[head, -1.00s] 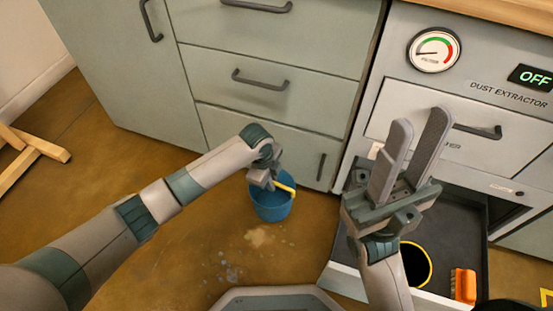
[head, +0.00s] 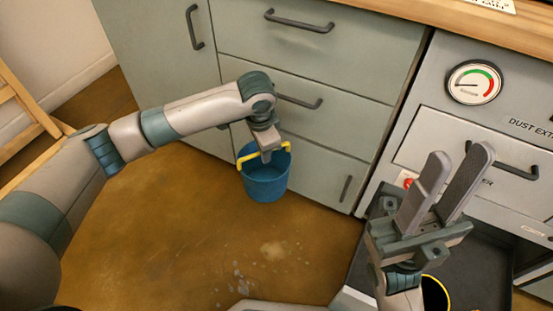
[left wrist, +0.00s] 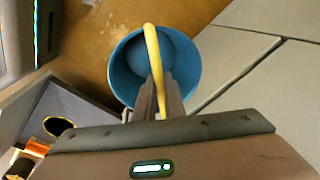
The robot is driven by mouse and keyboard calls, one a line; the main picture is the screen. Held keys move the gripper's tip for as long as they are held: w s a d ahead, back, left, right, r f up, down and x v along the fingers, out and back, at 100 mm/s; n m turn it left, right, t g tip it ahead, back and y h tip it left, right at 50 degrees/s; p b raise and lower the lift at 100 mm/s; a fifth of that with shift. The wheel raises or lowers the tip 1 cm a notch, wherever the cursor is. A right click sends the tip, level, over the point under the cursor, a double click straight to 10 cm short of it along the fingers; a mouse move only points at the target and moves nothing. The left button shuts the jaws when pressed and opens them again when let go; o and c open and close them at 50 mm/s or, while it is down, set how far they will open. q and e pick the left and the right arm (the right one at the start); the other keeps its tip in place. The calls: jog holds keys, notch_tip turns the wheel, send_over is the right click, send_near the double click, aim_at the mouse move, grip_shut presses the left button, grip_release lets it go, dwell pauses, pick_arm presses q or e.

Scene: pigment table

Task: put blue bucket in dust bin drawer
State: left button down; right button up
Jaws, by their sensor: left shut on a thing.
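The blue bucket (head: 265,184) hangs upright in front of the grey cabinet, seemingly clear of the floor. My left gripper (head: 267,155) is shut on its yellow handle (head: 247,163). In the left wrist view the bucket (left wrist: 120,75) is below the fingers, its handle (left wrist: 152,42) raised between them, and it looks empty. The dust bin drawer (head: 482,266) is pulled out at lower right, dark inside, with a yellow-rimmed round opening (head: 436,292) partly hidden by my right arm. My right gripper (head: 455,160) is open and empty above the drawer.
The dust extractor front (head: 440,125) with its gauge (head: 474,82) rises behind the drawer. An orange object (left wrist: 36,147) lies by the opening in the left wrist view. A wooden frame (head: 30,125) stands at far left. The floor between bucket and drawer is clear.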

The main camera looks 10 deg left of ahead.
pick_arm(q)
jog(key=s+a+r+n+y, duration=0.1)
jog(key=s+a+r+n, duration=0.1)
jog(key=a+r+n, duration=0.3)
jog(key=s+a+r+n, duration=0.3)
jog(key=a+r+n, duration=0.3)
jog(key=r, duration=0.3)
jog(key=shift+s+a+r+n+g+y, duration=0.2)
jog(key=shift+s+r+n+g+y, duration=0.1)
jog(key=shift+r+n+g+y, duration=0.15)
jog(key=shift+d+f, duration=0.1)
jog(key=shift+f, duration=0.05)
